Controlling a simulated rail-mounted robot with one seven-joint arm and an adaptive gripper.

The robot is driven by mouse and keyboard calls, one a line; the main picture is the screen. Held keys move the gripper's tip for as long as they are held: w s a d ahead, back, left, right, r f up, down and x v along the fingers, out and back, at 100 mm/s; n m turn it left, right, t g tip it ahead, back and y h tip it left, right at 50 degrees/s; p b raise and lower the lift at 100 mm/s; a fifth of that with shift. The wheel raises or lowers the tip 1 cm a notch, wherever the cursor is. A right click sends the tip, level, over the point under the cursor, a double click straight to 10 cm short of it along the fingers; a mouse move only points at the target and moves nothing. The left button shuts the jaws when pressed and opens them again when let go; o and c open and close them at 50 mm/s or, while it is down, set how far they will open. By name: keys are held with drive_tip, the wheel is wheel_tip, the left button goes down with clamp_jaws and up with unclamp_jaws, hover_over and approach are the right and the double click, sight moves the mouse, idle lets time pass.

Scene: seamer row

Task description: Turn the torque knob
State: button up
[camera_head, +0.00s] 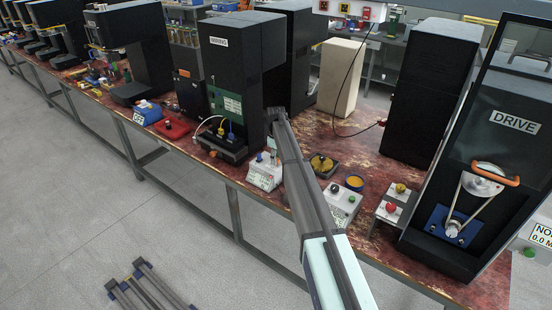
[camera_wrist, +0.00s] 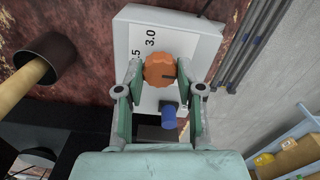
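The torque knob appears to be the orange, scalloped knob (camera_wrist: 160,70) with a dark mark, on a pale box (camera_wrist: 185,42) printed with "3.0" and a partly hidden ".5". My gripper (camera_wrist: 162,74) has its two fingers apart, one on each side of this knob. A narrow gap shows at the right finger; whether the left finger touches the knob I cannot tell. A blue knob or button (camera_wrist: 169,117) sits below the orange one, between the fingers. In the head view the pale box (camera_head: 264,176) stands at the bench's front edge, and my arm hides the gripper and orange knob.
To the right are a round dark dish (camera_head: 323,165), a control box (camera_head: 341,200) and the "DRIVE" machine (camera_head: 490,140). A tan cylinder (camera_wrist: 27,83) lies left in the wrist view.

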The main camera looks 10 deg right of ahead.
drive_tip(key=shift+c, duration=1.3)
drive_tip(key=shift+m, duration=0.3)
drive_tip(key=m+b, duration=0.2)
drive_tip(key=m, duration=0.1)
drive_tip(key=shift+f, duration=0.15)
drive_tip(key=m+b, duration=0.1)
drive_tip(key=m, duration=0.3)
drive_tip(key=m+b, duration=0.1)
drive_tip(key=m, duration=0.3)
drive_tip(key=shift+a+m, duration=0.1)
drive_tip(key=shift+m, duration=0.2)
drive_tip(key=m+b, duration=0.1)
drive_tip(key=m, duration=0.4)
drive_tip(key=m+b, duration=0.1)
drive_tip(key=m, duration=0.5)
drive_tip(key=shift+m, duration=0.4)
